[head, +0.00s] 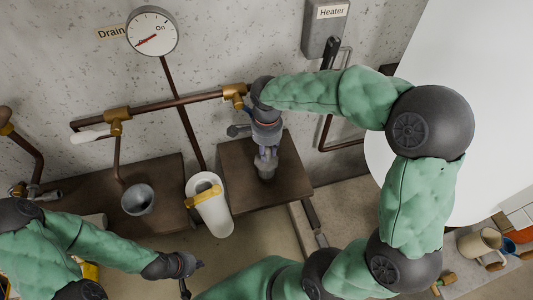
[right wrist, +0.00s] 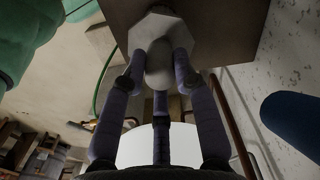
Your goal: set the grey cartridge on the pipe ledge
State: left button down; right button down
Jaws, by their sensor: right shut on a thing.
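The grey cartridge (head: 266,172) is in my right gripper (head: 266,155) in the head view, over the brown ledge (head: 292,172) by the wall. In the right wrist view the fingers of the gripper (right wrist: 160,75) close around the cartridge's narrow part (right wrist: 159,66). Its wide, many-sided end (right wrist: 158,27) faces the brown ledge surface (right wrist: 228,30). I cannot tell whether it touches the ledge. My left gripper (head: 190,275) is low in the head view, away from the ledge; its fingers are too dark to read.
A grey cup (head: 138,200) is on another brown ledge (head: 168,180). Brown pipes (head: 170,104) run along the wall, below a round gauge (head: 152,31). A heater box (head: 325,30) hangs at upper right.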

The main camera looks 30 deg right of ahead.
jog(key=shift+f, duration=0.65)
jog(key=c, duration=1)
grip_release()
jog(key=shift+f, duration=0.15)
jog(key=shift+o, duration=0.2)
jog(key=shift+r, duration=0.25)
notch_tip(320, 180, up, 12)
jog(key=p, duration=0.3)
